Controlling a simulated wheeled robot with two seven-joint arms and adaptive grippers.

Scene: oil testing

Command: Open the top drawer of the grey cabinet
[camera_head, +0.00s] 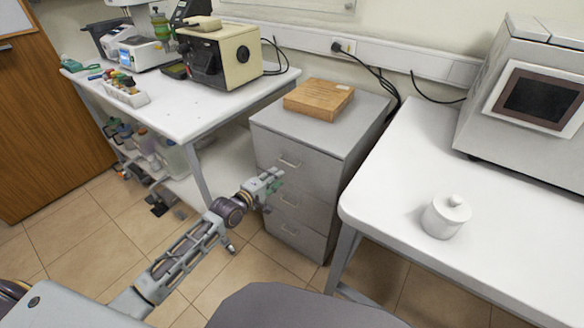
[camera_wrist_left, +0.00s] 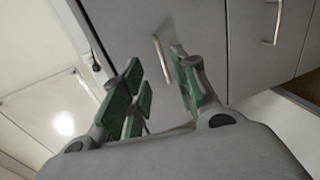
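The grey cabinet (camera_head: 335,145) stands between two white tables, with its drawers shut. The top drawer (camera_head: 315,171) has a metal handle (camera_head: 290,160). My left gripper (camera_head: 270,184) is in front of the cabinet, close to the top drawer's lower part. In the left wrist view, the left gripper (camera_wrist_left: 156,60) is open, its green-padded fingers apart. A handle (camera_wrist_left: 159,58), apparently the top drawer's, shows in the gap between the fingertips; contact cannot be told. A second drawer handle (camera_wrist_left: 277,22) is to the right there. My right gripper is not in view.
A wooden box (camera_head: 318,99) lies on the cabinet top. The right table (camera_head: 420,160) bears a white lidded jar (camera_head: 446,216) and a large instrument (camera_head: 530,95). The left table (camera_head: 190,115) carries lab devices. Tiled floor (camera_head: 255,275) is clear before the cabinet.

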